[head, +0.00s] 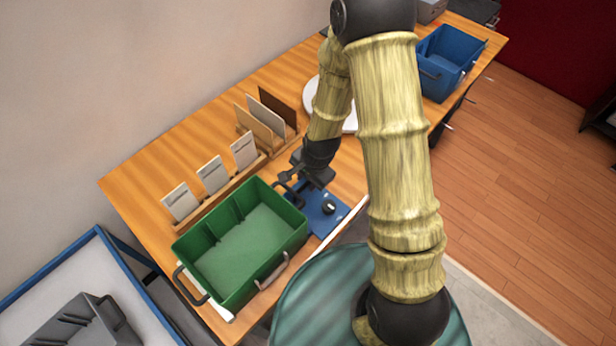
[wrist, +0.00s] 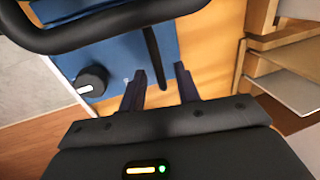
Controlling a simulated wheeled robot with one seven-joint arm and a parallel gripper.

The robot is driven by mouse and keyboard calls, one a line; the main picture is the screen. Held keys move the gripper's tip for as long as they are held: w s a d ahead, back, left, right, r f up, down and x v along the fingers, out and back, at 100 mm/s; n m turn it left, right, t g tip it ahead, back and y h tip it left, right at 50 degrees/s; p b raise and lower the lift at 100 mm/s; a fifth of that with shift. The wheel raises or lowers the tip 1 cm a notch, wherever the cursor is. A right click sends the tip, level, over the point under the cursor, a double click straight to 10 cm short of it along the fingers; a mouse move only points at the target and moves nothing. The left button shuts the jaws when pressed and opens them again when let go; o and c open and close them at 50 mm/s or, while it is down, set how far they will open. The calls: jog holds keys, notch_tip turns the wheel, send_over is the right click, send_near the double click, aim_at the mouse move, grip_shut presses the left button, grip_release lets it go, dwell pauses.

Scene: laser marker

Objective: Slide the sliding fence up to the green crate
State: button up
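The green crate (head: 297,238) stands on the wooden bench in the head view. Beside its right end lies a blue plate (head: 312,222) with a round black knob (head: 328,207); I take it to be part of the sliding fence. In the wrist view the blue plate (wrist: 118,58) carries the knob (wrist: 92,82) and a thin dark bar (wrist: 153,60). My gripper (wrist: 160,82) is open, its two fingers apart on either side of the bar's lower end in the picture; I cannot tell whether they touch it. In the head view my gripper (head: 303,175) is partly hidden, over the plate's far end.
The crate's dark handle (wrist: 90,32) crosses close in the wrist view. Behind the crate, a wooden rack holds white cards (head: 212,175); brown and grey panels (head: 262,120) stand beyond. A blue crate (head: 447,62) stands at the far right. Some bench at the left is clear.

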aim_at(317, 198)
jog(key=shift+s+r, duration=0.15)
jog(key=shift+r, duration=0.15)
notch_tip(317, 198, up, 16)
jog(key=s+d, duration=0.2)
jog(key=shift+d+r+b, duration=0.2)
jog(key=shift+r+b, duration=0.05)
jog(key=shift+b, duration=0.2)
dwell(0.4)
jog(key=s+d+r+n+t+h, duration=0.1)
jog(key=s+d+n, duration=0.5)
jog(key=d+n, duration=0.3)
jog(key=shift+h, duration=0.3)
dwell(1.8)
